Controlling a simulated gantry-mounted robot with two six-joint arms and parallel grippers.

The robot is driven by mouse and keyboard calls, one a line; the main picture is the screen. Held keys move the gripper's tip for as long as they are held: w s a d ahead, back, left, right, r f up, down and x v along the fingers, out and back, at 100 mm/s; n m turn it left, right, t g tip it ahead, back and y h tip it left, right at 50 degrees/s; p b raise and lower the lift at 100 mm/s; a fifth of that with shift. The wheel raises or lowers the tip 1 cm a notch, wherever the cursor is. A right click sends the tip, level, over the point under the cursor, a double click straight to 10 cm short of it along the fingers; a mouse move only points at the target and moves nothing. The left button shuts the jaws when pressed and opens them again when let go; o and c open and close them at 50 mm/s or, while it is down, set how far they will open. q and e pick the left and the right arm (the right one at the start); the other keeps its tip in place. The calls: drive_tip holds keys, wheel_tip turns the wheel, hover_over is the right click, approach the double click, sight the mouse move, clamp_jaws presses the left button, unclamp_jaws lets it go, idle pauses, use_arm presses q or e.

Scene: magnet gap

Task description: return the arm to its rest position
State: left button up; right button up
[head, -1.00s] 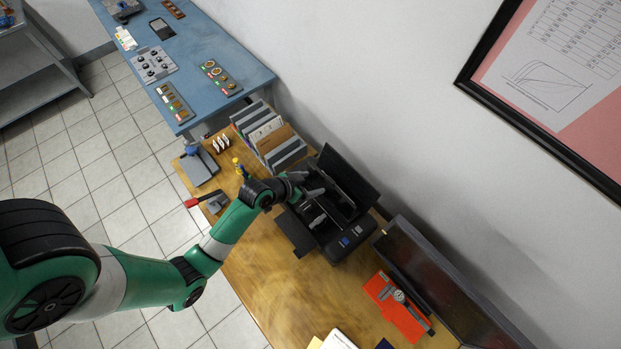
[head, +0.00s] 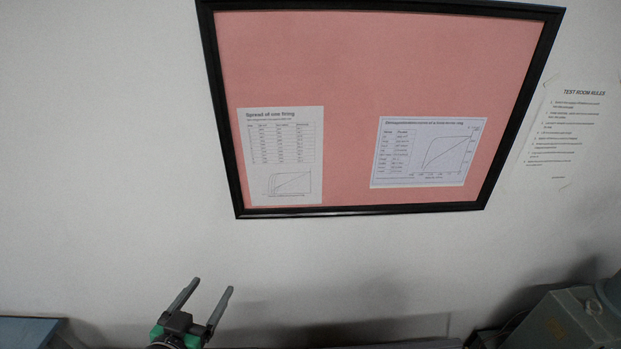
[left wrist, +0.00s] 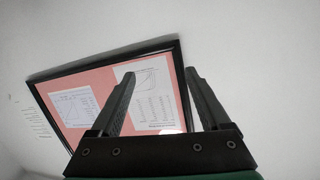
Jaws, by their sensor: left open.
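My left gripper (head: 207,290) shows at the bottom of the head view, left of centre, with its two grey fingers spread and pointing up in front of the white wall. Nothing is between the fingers. In the left wrist view the same gripper (left wrist: 158,80) has its fingers apart and empty, with the pink notice board (left wrist: 92,78) behind them. My right gripper is in neither view.
A black-framed pink notice board (head: 360,60) with printed sheets hangs on the wall. A rules sheet (head: 568,130) is to its right. A grey-green box-like machine (head: 560,322) stands bottom right, and a blue surface (head: 25,332) shows bottom left.

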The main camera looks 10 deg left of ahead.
use_arm(q)
drive_tip(key=d+r+m+t+h, duration=0.1)
drive_tip(key=d+r+t, duration=0.1)
drive_tip(key=r, duration=0.6)
drive_tip(key=d+r+t, duration=0.2)
drive_tip(key=d+r, duration=0.1)
drive_tip(key=r, duration=0.5)
drive_tip(key=s+d+r+t, duration=0.1)
drive_tip(key=s+r, duration=0.3)
drive_tip(key=r, duration=0.4)
drive_tip(key=s+d+r+n+t+h, duration=0.1)
drive_tip(key=s+r+t, duration=0.3)
drive_tip(key=r, duration=0.5)
drive_tip(key=s+d+r+t, duration=0.1)
drive_tip(key=s+r+t, duration=0.1)
drive_tip(key=s+r, duration=0.4)
wheel_tip(320, 180, up, 3)
drive_tip(key=shift+d+t+h, duration=0.3)
drive_tip(key=shift+d+t, duration=0.1)
drive_tip(key=shift+f, duration=0.1)
wheel_tip(320, 180, down, 40)
drive_tip(key=b, duration=4)
